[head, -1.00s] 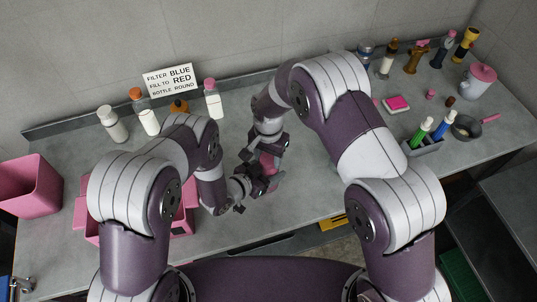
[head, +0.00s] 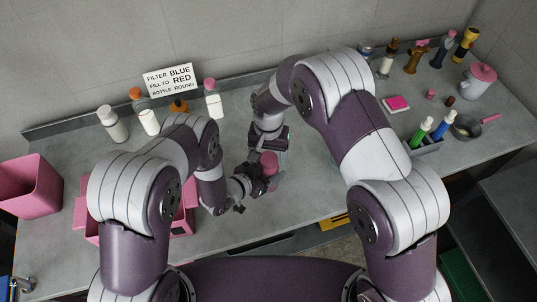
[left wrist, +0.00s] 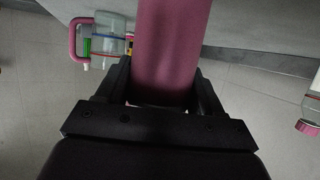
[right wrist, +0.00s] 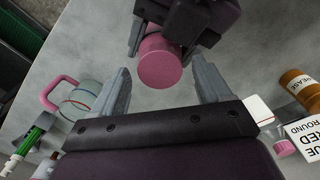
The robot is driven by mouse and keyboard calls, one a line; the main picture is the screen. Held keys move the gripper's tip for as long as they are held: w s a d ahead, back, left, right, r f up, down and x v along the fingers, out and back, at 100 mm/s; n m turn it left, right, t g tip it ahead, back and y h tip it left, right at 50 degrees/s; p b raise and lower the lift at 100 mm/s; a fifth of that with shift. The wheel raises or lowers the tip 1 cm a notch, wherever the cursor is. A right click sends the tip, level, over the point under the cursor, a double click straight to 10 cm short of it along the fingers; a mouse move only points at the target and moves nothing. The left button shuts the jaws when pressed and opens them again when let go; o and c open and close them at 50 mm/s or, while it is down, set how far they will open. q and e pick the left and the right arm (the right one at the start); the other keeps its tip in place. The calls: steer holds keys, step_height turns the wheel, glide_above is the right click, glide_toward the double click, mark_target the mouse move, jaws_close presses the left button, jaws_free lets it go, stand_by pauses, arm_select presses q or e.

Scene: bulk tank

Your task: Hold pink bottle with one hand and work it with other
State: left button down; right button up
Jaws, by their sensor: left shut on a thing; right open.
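The pink bottle (head: 269,165) is in the middle of the bench in the head view, partly hidden by my grippers. My left gripper (head: 262,182) is shut on it; in the left wrist view the pink body (left wrist: 168,50) runs between the fingers. In the right wrist view the round pink end of the bottle (right wrist: 160,62) faces me, with my left gripper behind it. My right gripper (right wrist: 160,95) is open, its two fingers apart on either side of that end, with nothing gripped. A gap to the bottle's end seems to show, but its depth is hard to tell.
White bottles (head: 113,124) and a sign (head: 169,80) stand along the wall. Pink bins (head: 30,188) are at the left. A caddy with green and blue bottles (head: 424,146), a pan (head: 466,127) and a pink-lidded jug (head: 478,80) are at the right. Bare bench lies around the bottle.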

step_height(320, 180, up, 3)
steer(key=shift+r, duration=0.15)
arm_select(q)
steer(key=shift+c, duration=0.3)
jaws_free()
